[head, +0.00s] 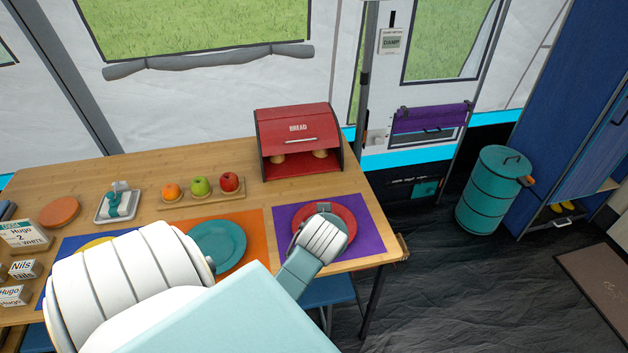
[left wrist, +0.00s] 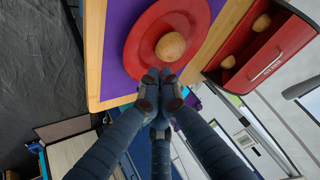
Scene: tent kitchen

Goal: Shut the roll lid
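The red bread box (head: 298,130) stands at the back right of the table, lettered BREAD. Its roll lid (head: 300,128) is partly raised, with a pale handle bar (head: 287,141) near its lower edge; rolls show in the opening below. The box also shows at the right of the left wrist view (left wrist: 268,55), with rolls inside. My left gripper (left wrist: 159,77) has its fingertips together over the red plate's edge, next to a bread roll (left wrist: 171,46) lying on the plate. In the head view my wrist mostly hides it. My right gripper is not in view.
The red plate (head: 347,213) lies on a purple mat (head: 367,238) in front of the box. A teal plate (head: 232,236), a fruit board (head: 212,197) and a white tray (head: 104,214) stand further left. Bare tabletop lies between box and mats. A teal bin (head: 487,195) stands beyond the table.

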